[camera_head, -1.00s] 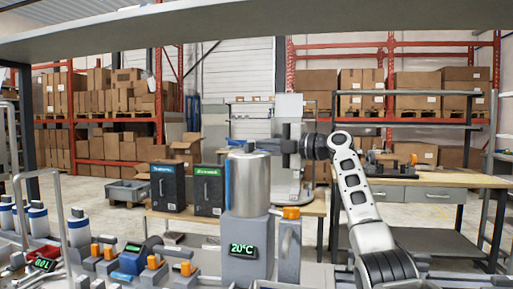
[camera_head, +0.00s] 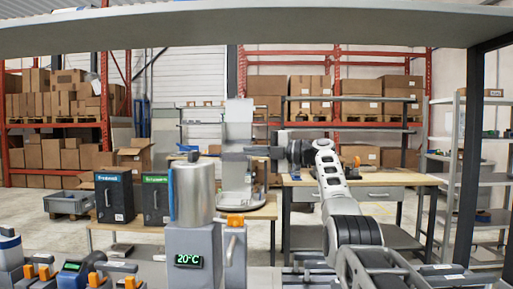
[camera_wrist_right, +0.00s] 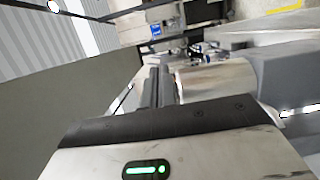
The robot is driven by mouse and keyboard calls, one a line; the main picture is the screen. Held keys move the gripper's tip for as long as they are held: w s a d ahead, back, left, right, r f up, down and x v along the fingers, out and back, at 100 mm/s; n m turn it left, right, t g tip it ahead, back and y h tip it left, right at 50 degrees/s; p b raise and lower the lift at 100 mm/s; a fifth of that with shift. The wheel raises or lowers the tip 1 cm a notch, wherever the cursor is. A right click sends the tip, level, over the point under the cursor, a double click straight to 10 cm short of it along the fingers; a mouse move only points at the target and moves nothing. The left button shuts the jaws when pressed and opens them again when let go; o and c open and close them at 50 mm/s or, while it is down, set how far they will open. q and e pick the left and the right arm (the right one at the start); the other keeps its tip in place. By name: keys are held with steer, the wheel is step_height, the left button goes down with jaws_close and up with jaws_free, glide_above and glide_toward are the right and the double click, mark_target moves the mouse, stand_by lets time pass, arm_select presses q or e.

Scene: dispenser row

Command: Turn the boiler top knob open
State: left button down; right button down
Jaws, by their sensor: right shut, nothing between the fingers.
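The boiler (camera_head: 194,196) is a silver cylinder on a grey body with a green 20°C display, left of centre in the head view. A small dark knob (camera_head: 194,157) sits on top of its lid. My left gripper is out of view.
A grey shelf (camera_head: 250,22) spans the top of the head view. Two dark boxes (camera_head: 114,197) stand behind the boiler to the left. Smaller orange-handled devices (camera_head: 88,274) are at lower left. A workbench (camera_head: 385,182) stands behind my right arm.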

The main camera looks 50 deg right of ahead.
steer(key=c, duration=2.1)
jaws_free()
steer(key=shift+s+d, duration=0.1)
steer(key=shift+d, duration=0.4)
steer(key=o, duration=0.6)
steer(key=shift+s, duration=0.1)
steer(key=o, duration=0.5)
steer(key=shift+s+d+f+m, duration=0.1)
steer(key=shift+s+m, duration=0.05)
steer(key=shift+m, duration=0.35)
steer(key=shift+c, duration=0.2)
steer(key=shift+o, duration=0.8)
steer(key=shift+s+m, duration=0.3)
steer(key=shift+m, duration=0.4)
steer(key=m+g+y+b, duration=0.1)
steer(key=m+y+b, duration=0.1)
steer(key=m, duration=1.2)
glide_toward(196, 154)
steer(key=p+x, duration=0.5)
steer(key=x, duration=0.3)
steer(key=shift+r, duration=0.2)
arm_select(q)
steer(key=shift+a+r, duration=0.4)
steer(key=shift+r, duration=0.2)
arm_select(e)
steer(key=shift+w+a+f, duration=0.15)
steer(key=shift+w+a, duration=0.15)
steer(key=shift+w, duration=0.2)
